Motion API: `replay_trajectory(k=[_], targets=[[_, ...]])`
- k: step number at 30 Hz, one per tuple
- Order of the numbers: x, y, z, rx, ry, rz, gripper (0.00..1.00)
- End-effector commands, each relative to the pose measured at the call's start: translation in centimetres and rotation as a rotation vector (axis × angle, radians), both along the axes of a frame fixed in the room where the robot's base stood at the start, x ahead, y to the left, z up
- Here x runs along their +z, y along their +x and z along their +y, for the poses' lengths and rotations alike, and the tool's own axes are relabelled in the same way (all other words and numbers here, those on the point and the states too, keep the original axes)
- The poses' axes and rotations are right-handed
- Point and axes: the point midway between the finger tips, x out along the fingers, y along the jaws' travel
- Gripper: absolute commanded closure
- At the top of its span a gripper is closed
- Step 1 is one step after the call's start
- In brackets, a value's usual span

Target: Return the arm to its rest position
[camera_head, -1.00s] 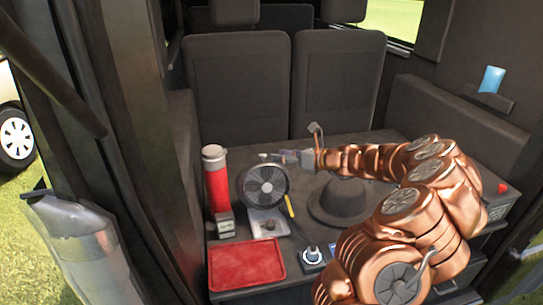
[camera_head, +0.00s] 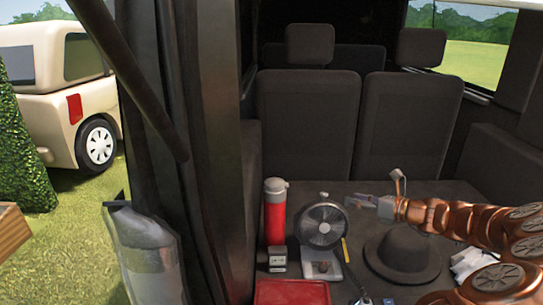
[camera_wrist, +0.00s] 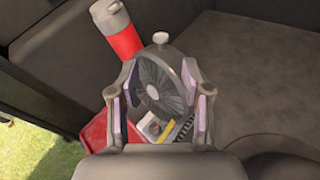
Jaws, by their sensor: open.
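My arm (camera_head: 440,216) reaches in from the right over the loaded surface in the vehicle, stretched toward the left. My gripper (camera_head: 366,202) is at its end, just right of a round black fan (camera_head: 322,227). In the wrist view my gripper (camera_wrist: 160,105) has its two fingers spread apart, with nothing seen held between them. The fan (camera_wrist: 162,82) shows beyond and between the fingers there. Whether the fingers touch the fan cannot be told.
A red flask (camera_head: 275,215) stands left of the fan. A small box (camera_head: 277,259), a scale (camera_head: 322,267) and a red tray (camera_head: 290,293) lie in front. A dark hat (camera_head: 402,252) lies below my arm. Seats (camera_head: 308,125) stand behind. The door frame (camera_head: 185,150) is at left.

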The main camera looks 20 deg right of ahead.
Motion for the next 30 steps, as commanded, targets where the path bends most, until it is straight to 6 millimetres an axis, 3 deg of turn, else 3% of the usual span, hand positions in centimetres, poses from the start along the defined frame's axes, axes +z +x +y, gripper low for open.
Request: replay_trajectory(k=[5,8,14,21,24,30], targets=[[0.8,0.1,2.1,0.055,-0.044,-0.014,0.52],[2.0,-0.1,5.7,0.156,-0.123,-0.04,0.52],[4.5,-2.2,15.5,0.444,-0.359,-0.131,0.52],[5.6,-7.6,25.1,0.805,-0.638,-0.254,0.52],[5.5,-10.4,28.1,0.951,-0.746,-0.306,0.52],[4.7,-16.3,32.0,1.238,-0.948,-0.405,0.52]])
